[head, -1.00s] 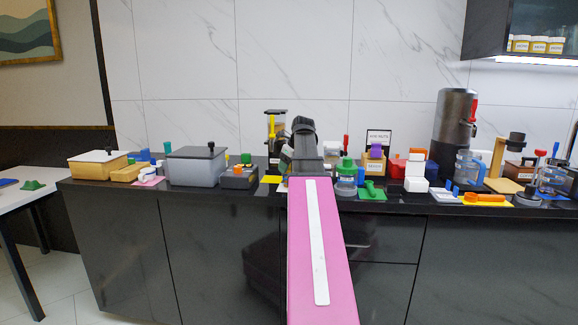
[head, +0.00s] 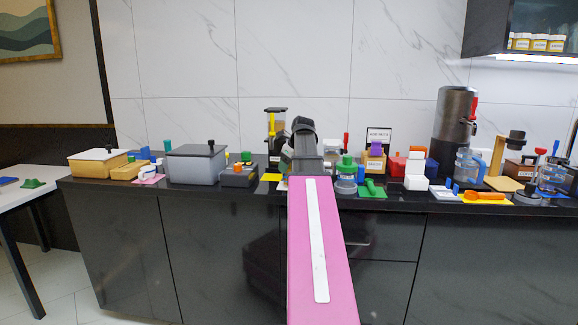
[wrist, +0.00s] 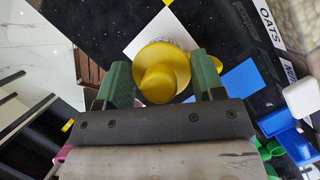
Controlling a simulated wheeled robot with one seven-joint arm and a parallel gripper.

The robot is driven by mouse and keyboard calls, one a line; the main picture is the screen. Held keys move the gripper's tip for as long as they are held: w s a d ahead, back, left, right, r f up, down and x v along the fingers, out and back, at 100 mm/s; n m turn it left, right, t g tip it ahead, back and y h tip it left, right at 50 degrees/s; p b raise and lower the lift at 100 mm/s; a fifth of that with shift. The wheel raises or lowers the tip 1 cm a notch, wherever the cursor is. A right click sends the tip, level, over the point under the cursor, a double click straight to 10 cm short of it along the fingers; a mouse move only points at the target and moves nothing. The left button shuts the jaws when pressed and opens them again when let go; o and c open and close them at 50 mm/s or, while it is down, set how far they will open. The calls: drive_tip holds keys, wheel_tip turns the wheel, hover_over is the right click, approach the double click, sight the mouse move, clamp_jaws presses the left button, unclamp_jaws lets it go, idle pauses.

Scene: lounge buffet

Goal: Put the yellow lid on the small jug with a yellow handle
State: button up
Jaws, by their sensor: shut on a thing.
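The yellow lid (wrist: 160,72), round with a raised knob, sits between the green fingers of my gripper (wrist: 160,78) in the wrist view. My gripper is shut on the lid. A small yellow piece (wrist: 217,64) shows just beside the right finger; I cannot tell whether it is the jug's handle. The jug's body cannot be made out and may be hidden under the lid, so I cannot tell whether the lid touches it. In the head view my own arm hides the gripper and the lid.
A white card (wrist: 145,42) and a blue sheet (wrist: 243,83) lie around the lid on the dark counter. An OATS container (wrist: 268,22) is close on the right. In the head view, a green-topped jar (head: 346,178) stands right of my arm and a grey box (head: 195,166) left.

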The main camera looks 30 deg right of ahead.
drive_tip(key=shift+f, duration=0.25)
drive_tip(key=o, duration=1)
drive_tip(key=shift+c, duration=0.2)
drive_tip(key=shift+r, duration=0.1)
drive_tip(key=shift+r, duration=2.9)
